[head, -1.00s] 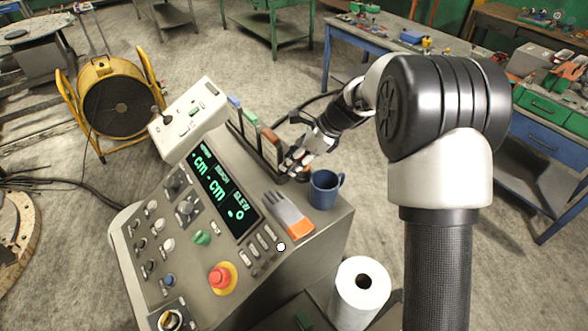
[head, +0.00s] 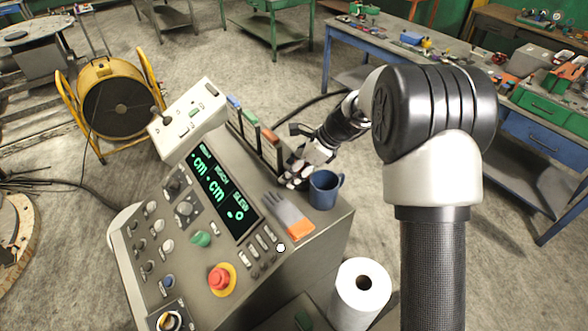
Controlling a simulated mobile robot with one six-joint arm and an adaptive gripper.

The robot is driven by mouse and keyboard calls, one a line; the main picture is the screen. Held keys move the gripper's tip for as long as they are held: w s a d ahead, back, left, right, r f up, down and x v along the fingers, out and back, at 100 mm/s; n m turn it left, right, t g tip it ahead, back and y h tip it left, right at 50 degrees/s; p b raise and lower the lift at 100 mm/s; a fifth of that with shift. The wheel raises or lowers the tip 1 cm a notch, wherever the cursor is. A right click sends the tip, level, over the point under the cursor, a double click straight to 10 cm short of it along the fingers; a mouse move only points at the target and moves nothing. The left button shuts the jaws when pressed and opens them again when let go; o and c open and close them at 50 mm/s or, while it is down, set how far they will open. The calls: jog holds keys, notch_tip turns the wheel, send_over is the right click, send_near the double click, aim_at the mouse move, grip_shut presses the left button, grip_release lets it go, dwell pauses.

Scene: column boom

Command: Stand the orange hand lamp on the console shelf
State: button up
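The console shelf (head: 332,218) is the flat grey ledge at the right side of the slanted control console. My gripper (head: 294,180) is low over the shelf's far part, between the binders and the blue mug. Its fingers are small and partly lost against the console, so I cannot tell whether they are open or shut or hold anything. I cannot make out an orange hand lamp in the head view. The orange patch on the shelf is the cuff of a grey work glove (head: 289,212).
A blue mug (head: 323,190) stands close to the right of my gripper. Several binders (head: 252,128) stand in a row to its left. The console panel (head: 190,225) has a red stop button (head: 221,278). A white paper roll (head: 359,290) stands below the shelf's front right.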

jog(key=shift+d+r, duration=0.15)
jog(key=shift+r, duration=0.3)
jog(key=p+v, duration=0.1)
jog(key=v, duration=1)
jog(key=shift+r, duration=0.2)
